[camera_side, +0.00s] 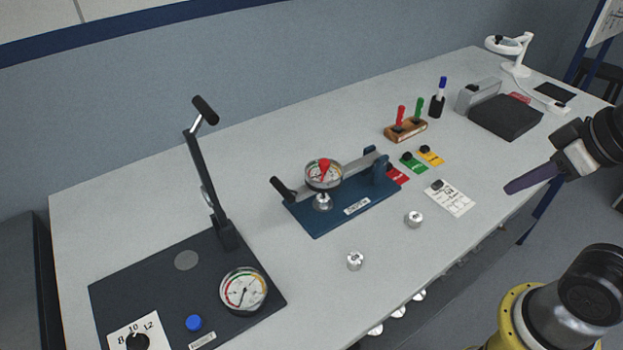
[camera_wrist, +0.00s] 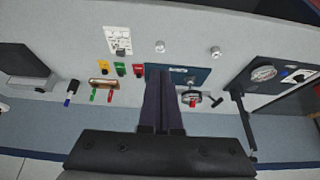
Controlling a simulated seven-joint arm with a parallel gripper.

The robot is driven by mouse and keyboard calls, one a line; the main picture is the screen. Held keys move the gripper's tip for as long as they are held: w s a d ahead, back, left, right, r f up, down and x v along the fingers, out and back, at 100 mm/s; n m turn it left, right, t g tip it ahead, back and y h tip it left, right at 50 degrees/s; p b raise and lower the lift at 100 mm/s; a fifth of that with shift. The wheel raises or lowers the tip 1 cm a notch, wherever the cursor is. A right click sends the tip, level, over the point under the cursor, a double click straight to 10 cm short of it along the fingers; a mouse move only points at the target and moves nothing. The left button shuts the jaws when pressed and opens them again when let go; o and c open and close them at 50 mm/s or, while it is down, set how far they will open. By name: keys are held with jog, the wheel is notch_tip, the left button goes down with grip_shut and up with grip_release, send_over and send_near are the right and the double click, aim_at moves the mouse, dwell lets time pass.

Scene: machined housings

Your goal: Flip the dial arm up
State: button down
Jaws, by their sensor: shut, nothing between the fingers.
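The dial arm (camera_side: 346,170) is a grey bar with a round white dial gauge (camera_side: 323,174) and a black handle (camera_side: 284,189) at its left end. It lies low, roughly level, over a blue base plate (camera_side: 328,219), from a blue pivot bracket (camera_side: 379,167) at the right. In the wrist view the dial gauge (camera_wrist: 190,98) is just right of my fingers, and the base plate (camera_wrist: 196,75) is partly hidden behind them. My gripper (camera_side: 508,188) is shut and empty, near the table's front right, well apart from the dial arm. Its dark fingers (camera_wrist: 160,80) are together.
A black panel (camera_side: 160,270) at the left carries an upright lever (camera_side: 206,170), a gauge and a blue button. Small metal knobs (camera_side: 414,219), coloured tags (camera_side: 413,162), a pen block (camera_side: 405,131) and a dark box (camera_side: 505,117) also occupy the table. Its back left is clear.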

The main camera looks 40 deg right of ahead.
jog(key=w+a+r+m+y, duration=0.3)
jog(key=w+a+r+m, duration=0.2)
jog(key=m, duration=0.3)
jog(key=m+g+y, duration=0.5)
jog(key=m, duration=0.5)
send_over(326, 180)
notch_tip(326, 180, down, 10)
jog(key=shift+f+g, duration=0.2)
jog(key=shift+g, duration=0.1)
